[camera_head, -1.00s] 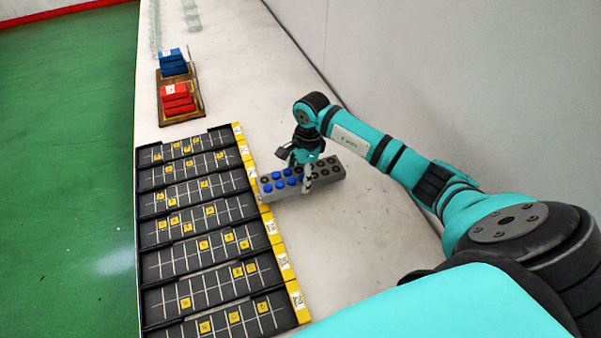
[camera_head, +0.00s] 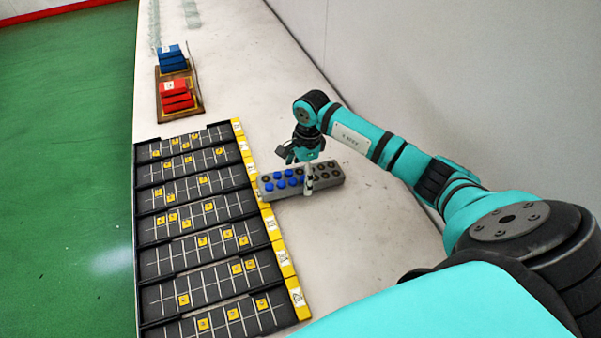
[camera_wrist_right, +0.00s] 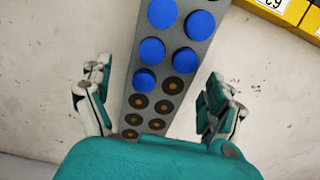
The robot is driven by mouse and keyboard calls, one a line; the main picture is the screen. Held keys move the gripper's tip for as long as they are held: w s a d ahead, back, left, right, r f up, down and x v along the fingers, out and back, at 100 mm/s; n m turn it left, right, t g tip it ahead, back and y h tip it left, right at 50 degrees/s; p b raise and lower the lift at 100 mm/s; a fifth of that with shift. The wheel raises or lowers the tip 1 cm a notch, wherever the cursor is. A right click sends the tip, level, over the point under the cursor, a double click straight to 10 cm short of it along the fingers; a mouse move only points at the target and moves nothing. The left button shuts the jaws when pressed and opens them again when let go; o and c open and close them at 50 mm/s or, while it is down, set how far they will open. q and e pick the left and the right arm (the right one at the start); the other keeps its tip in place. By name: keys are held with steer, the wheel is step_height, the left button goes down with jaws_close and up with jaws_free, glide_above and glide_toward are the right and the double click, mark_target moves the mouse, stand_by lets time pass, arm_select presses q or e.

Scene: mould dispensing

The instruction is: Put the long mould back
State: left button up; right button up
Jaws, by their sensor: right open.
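The long mould (camera_head: 329,174) is a grey block with two rows of round holes; those toward its left end carry blue caps, those at its right end are bare. It lies on the white table, right of the black trays. My right gripper (camera_head: 306,178) is over its middle. In the right wrist view the mould (camera_wrist_right: 181,58) runs between the spread fingers of my right gripper (camera_wrist_right: 152,98), with a gap on each side. The gripper is open and holds nothing. My left gripper is not in view.
Several black gridded trays (camera_head: 196,206) with yellow tags and yellow end strips fill the table's left side. Red blocks (camera_head: 176,95) and blue blocks (camera_head: 172,58) sit on a brown board farther back. A grey wall (camera_head: 450,80) stands to the right. The table right of the mould is bare.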

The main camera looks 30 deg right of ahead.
steer(key=shift+r+p, duration=0.9)
steer(key=shift+r, duration=0.05)
step_height(320, 180, up, 11)
steer(key=d+b, duration=0.1)
steer(key=b, duration=0.1)
steer(key=shift+s+d+b, duration=0.2)
steer(key=shift+d+b, duration=0.05)
steer(key=shift+b, duration=0.1)
